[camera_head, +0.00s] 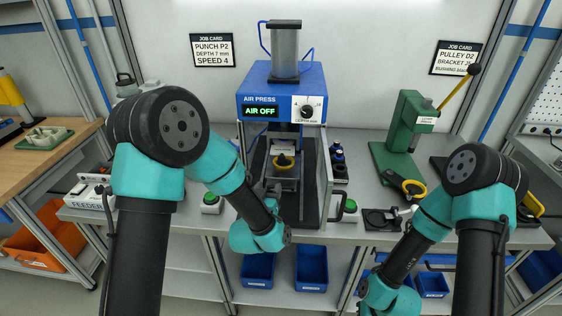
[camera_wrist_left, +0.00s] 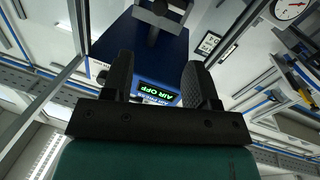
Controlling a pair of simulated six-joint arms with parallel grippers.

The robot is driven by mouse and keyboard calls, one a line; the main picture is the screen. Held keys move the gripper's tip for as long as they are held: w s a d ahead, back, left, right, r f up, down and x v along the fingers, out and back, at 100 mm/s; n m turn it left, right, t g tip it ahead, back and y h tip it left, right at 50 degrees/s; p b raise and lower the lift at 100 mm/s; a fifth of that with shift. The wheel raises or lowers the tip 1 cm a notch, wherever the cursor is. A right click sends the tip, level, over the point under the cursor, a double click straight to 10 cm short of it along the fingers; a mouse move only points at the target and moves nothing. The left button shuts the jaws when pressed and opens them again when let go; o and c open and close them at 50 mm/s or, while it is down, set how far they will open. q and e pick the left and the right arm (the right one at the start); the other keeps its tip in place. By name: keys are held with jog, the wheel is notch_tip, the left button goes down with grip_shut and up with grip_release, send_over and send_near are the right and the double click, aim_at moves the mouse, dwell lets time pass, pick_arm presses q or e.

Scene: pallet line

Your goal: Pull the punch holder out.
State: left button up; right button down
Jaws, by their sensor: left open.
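The blue air press (camera_head: 282,95) stands at the middle of the bench, and its display reads AIR OFF. My left gripper (camera_head: 276,192) is just in front of and below this part, partly hidden by my own wrist. In the left wrist view its two dark fingers (camera_wrist_left: 157,68) are apart with nothing between them, and the press (camera_wrist_left: 145,45) is beyond. I cannot see the holder there. My right gripper is out of view below the right wrist.
Clear side panels flank the press opening. A green hand press (camera_head: 402,130) stands to the right, with a yellow-ringed tool (camera_head: 407,186) in front. Green push buttons (camera_head: 211,203) sit on the bench's front edge. Blue bins (camera_head: 311,265) are on the shelf below.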

aim_at(281, 160)
pick_arm(q)
jog(key=w+d, duration=0.1)
jog(key=w, duration=0.4)
jog(key=w+d, duration=0.1)
jog(key=w, duration=0.9)
jog(key=shift+d, duration=0.4)
grip_shut()
